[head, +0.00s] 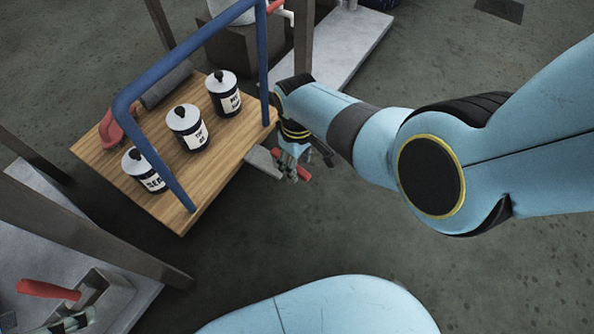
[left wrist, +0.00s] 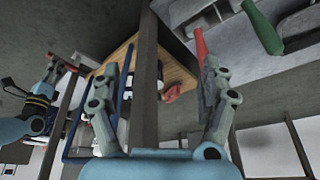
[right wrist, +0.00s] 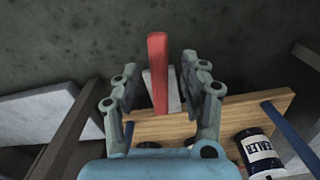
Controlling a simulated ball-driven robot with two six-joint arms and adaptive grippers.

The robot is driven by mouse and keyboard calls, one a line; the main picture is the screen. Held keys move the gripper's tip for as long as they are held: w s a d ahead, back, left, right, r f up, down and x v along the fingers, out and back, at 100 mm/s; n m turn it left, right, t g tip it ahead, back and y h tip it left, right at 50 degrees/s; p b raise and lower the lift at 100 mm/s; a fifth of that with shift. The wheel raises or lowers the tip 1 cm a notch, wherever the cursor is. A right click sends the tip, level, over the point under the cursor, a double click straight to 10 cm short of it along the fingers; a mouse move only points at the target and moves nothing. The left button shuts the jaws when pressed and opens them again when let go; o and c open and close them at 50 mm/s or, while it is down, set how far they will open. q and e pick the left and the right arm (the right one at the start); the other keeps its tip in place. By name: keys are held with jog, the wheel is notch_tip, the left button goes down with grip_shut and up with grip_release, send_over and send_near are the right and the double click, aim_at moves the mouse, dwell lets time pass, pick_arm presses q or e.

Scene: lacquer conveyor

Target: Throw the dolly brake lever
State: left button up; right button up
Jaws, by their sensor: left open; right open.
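The dolly is a wooden deck (head: 225,165) with a blue rail (head: 180,55). Its brake lever (head: 304,173) has a red handle and a grey plate at the deck's edge. In the right wrist view the red lever (right wrist: 158,72) stands between the fingers of my right gripper (right wrist: 161,85), with gaps on both sides. In the head view that gripper (head: 292,165) is open beside the lever, partly covering it. My left gripper (left wrist: 163,90) is open and empty; it shows partly at the head view's lower left (head: 72,322).
Labelled cans (head: 187,128), a grey roller (head: 166,84) and a red object (head: 116,128) stand on the deck. A red-handled trowel (head: 48,290) lies on a grey shelf near my left gripper. Posts and shelves flank the dolly; floor (head: 270,235) is clear in front.

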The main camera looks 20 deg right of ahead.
pick_arm(q)
jog(key=shift+w+f+t+b, duration=0.35)
jog(key=shift+f+t, duration=0.15)
jog(key=shift+f, duration=0.35)
jog(key=shift+w+f+t+b, duration=0.25)
jog(key=shift+f+t, duration=0.25)
jog(key=shift+f, duration=0.35)
pick_arm(e)
jog(key=shift+w+f, duration=0.15)
jog(key=shift+f, duration=0.75)
grip_shut()
